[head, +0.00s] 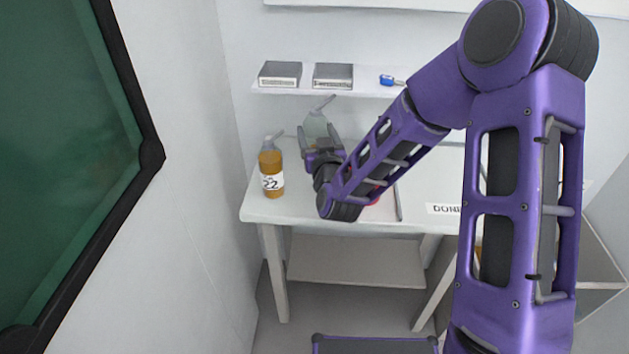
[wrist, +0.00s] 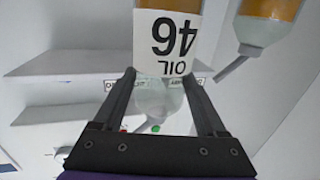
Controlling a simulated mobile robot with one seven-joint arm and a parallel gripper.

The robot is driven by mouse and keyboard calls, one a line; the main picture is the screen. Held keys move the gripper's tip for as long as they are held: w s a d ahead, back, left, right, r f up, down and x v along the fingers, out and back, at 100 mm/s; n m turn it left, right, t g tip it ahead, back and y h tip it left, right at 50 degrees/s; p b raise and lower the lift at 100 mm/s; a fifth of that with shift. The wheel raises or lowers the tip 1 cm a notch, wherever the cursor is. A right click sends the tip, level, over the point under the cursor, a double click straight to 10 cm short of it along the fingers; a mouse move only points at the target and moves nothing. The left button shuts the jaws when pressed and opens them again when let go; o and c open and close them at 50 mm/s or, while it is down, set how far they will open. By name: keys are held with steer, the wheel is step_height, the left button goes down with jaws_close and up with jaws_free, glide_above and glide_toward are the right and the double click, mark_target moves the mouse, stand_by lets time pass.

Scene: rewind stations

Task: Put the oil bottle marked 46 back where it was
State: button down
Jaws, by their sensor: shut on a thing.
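The oil bottle marked 46 shows close up in the wrist view, upside down there, with its white label (wrist: 165,42) and pale clear top (wrist: 160,100) between the two fingers. My gripper (wrist: 160,82) is shut on it. In the head view my gripper (head: 320,143) is at the left back of the white table, and only the bottle's pale top and spout (head: 315,122) show above it. Its lower part is hidden, so I cannot tell whether it touches the table. The amber bottle marked 22 (head: 271,172) stands upright to the left, and also shows in the wrist view (wrist: 262,25).
The white table (head: 290,212) has a DONE label (head: 443,209) at its front. A wall shelf (head: 300,91) behind holds two grey boxes (head: 280,74) (head: 333,76) and a small blue thing (head: 388,80). A red thing (head: 373,200) is partly hidden by my arm.

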step_height(320, 180, down, 9)
steer(key=shift+b, duration=0.55)
steer(key=shift+f, duration=0.2)
jaws_free()
steer(key=shift+r, duration=0.25)
steer(key=v, duration=1.2)
steer(key=shift+f, duration=0.1)
